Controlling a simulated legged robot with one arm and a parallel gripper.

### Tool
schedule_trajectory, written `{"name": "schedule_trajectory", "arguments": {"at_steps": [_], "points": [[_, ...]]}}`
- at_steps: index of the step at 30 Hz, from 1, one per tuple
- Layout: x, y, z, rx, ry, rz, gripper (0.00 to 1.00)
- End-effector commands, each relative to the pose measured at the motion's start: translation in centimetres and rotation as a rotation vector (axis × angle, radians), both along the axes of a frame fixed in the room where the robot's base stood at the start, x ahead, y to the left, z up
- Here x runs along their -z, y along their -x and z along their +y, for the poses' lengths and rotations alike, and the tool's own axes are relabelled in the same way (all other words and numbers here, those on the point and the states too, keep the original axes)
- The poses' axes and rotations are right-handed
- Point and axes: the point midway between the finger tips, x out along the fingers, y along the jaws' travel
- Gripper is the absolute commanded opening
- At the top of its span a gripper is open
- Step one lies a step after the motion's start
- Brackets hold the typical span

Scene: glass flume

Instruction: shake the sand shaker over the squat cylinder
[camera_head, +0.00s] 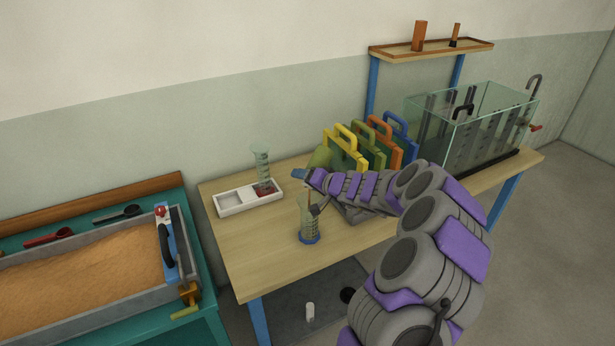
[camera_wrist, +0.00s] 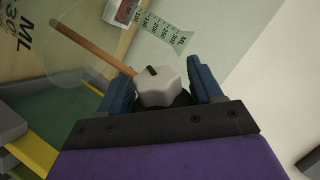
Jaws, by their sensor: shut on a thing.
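My gripper (camera_head: 299,174) is over the table, its blue fingers (camera_wrist: 162,88) closed around a pale grey lobed piece with a dark slot. I take this for the sand shaker (camera_wrist: 158,86); its lower part is hidden. An olive-green rounded thing (camera_head: 319,157) shows behind the gripper; I cannot tell if it belongs to the held thing. A clear graduated cylinder with a blue base (camera_head: 309,238), likely the squat cylinder, stands upright below and slightly right of the gripper. A brown rod (camera_wrist: 85,46) slants beside the held piece in the wrist view.
Coloured cases (camera_head: 345,149) and a glass flume (camera_head: 470,128) stand behind my arm. A sandbox (camera_head: 90,272) is at left. The table's front left is clear.

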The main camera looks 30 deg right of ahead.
Motion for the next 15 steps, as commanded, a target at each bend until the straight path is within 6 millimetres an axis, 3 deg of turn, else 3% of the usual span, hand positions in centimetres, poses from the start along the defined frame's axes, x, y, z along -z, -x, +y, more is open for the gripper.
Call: {"name": "schedule_trajectory", "arguments": {"at_steps": [10,11,13,14,15], "points": [[-0.3,0.0,-0.2,0.0,0.001,-0.005,0.12],[-0.6,0.0,-0.2,-0.001,0.002,-0.007,0.12],[-3.4,0.0,-0.2,-0.002,0.007,-0.014,0.12],[-3.9,0.0,-0.2,-0.001,0.007,-0.013,0.12],[-2.8,0.1,-0.2,-0.001,0.0,-0.006,0.12]]}}
